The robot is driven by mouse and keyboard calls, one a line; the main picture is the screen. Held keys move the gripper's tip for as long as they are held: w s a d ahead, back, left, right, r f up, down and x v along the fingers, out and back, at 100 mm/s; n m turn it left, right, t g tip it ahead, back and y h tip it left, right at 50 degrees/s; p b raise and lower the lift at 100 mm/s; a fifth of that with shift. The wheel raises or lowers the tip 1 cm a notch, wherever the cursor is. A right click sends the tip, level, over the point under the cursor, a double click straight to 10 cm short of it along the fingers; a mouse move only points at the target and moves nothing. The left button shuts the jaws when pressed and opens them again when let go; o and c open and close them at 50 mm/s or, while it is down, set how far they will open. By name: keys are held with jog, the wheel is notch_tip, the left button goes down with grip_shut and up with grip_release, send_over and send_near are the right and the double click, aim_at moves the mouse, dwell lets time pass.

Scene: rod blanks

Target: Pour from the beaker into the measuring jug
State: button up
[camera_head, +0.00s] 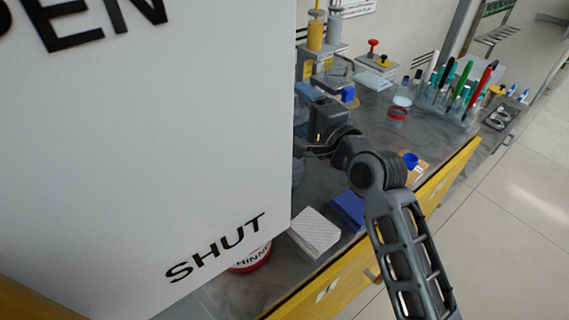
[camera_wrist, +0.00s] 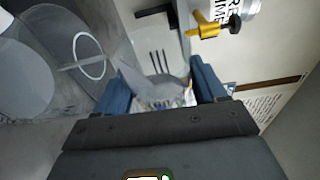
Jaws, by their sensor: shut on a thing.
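My gripper (camera_wrist: 162,84) shows in the wrist view with its two blue fingers on either side of a clear, see-through vessel, which I take for the beaker (camera_wrist: 155,62). It is shut on this vessel. Another clear vessel (camera_wrist: 40,60) with a pale ring stands at the left of the wrist view. It may be the measuring jug, but I cannot tell for sure. In the head view my gripper is partly hidden behind a white panel, and neither vessel shows clearly. I cannot make out any contents or pouring.
The white panel (camera_head: 150,130) marked SHUT covers the left of the head view. On the grey bench are a white block (camera_head: 314,231), a blue rack (camera_head: 347,210), a red-rimmed pot (camera_head: 397,114) and a pen holder (camera_head: 440,97). A yellow valve (camera_wrist: 205,26) shows in the wrist view.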

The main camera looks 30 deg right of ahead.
jog(key=shift+f+n+b, duration=0.15)
jog(key=shift+n+b, duration=0.15)
jog(key=shift+b, duration=0.15)
jog(key=shift+s+a+r+n+t+b, duration=0.1)
jog(key=shift+a+r+n+t+b, duration=0.1)
jog(key=shift+n+t+b, duration=0.15)
dwell(0.5)
dwell(1.9)
jog(key=p, duration=0.2)
jog(key=shift+d+r+p, duration=0.15)
jog(key=shift+r+p, duration=0.2)
jog(key=shift+r, duration=0.05)
jog(key=shift+d+m+g+p, duration=0.15)
jog(key=shift+m+g+p, duration=0.3)
jog(key=shift+m+p, duration=0.6)
jog(key=shift+f+p, duration=0.35)
jog(key=shift+p, duration=0.1)
jog(key=shift+w, duration=0.2)
